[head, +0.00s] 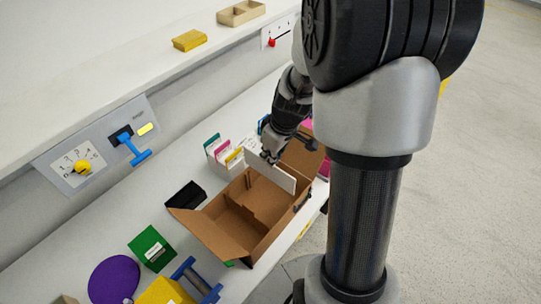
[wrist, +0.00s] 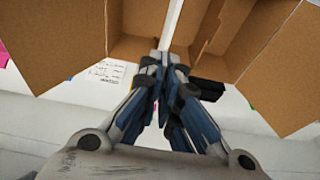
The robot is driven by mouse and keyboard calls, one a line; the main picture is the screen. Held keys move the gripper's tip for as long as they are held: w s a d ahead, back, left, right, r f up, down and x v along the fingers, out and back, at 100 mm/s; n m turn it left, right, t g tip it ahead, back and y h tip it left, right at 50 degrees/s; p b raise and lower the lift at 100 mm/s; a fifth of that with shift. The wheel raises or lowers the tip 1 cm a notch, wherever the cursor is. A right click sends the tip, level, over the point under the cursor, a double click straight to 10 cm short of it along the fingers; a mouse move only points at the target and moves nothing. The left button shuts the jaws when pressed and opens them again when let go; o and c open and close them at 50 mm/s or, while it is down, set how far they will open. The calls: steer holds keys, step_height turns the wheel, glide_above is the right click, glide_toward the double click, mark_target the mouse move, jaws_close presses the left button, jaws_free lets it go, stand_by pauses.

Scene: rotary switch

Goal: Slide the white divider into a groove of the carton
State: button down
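The white divider (head: 278,174) is a thin flat panel. My gripper (head: 268,157) is shut on its upper edge and holds it upright over the far part of the brown carton (head: 272,232). The carton is open, with its flaps spread outward. In the wrist view my gripper (wrist: 165,62) pinches the divider (wrist: 172,25), seen edge-on as a white strip between the carton's inner walls (wrist: 137,18). Brown ribs inside the carton show right of the strip. I cannot tell whether the divider's lower edge is in a groove.
A file holder with coloured tabs (head: 222,152) stands left of the carton, near a black tray (head: 185,196). A green box (head: 151,248), a purple disc (head: 114,280) and a blue-ended spool (head: 196,280) lie in front. A wall panel carries a yellow knob (head: 82,167) and blue lever (head: 132,147).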

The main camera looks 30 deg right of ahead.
mark_target(270, 171)
step_height(270, 171, down, 15)
steer(key=b, duration=1.4)
steer(key=shift+f, duration=0.15)
stand_by(0.6)
steer(key=c, duration=2.3)
jaws_free()
steer(key=o, duration=0.6)
steer(key=shift+r+p, duration=2.75)
steer(key=shift+r, duration=1.35)
